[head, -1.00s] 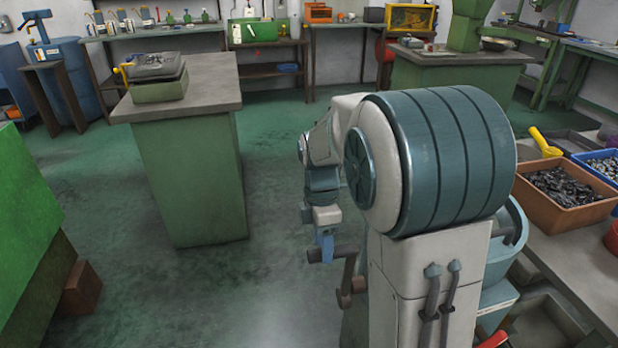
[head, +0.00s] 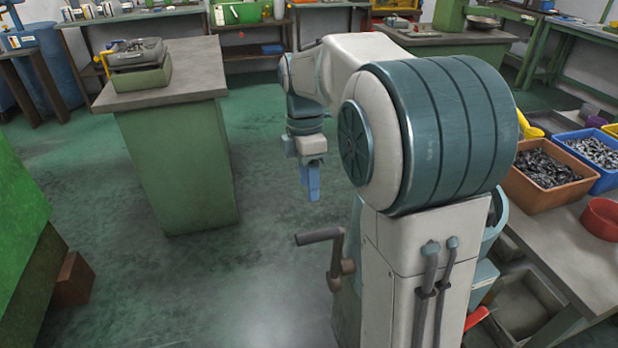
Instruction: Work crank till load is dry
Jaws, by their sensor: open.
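The crank (head: 336,255) shows left of my arm's column, a brown-grey arm with a dark handle (head: 318,236) pointing left. It sits on the side of a machine that my arm mostly hides. A strip of a pale blue drum (head: 494,222) shows to the right of my arm; the load inside is not visible. My gripper (head: 313,192) hangs above the crank handle, pointing down, with a clear gap between them. It is open and appears empty, though its fingers are seen side-on.
A green pedestal (head: 178,165) with a grey top carries a small tray device (head: 138,65). At right, a bench holds an orange bin (head: 543,190), a blue bin (head: 596,150) and a red bowl (head: 602,218). Green floor (head: 230,280) is clear at left of the crank.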

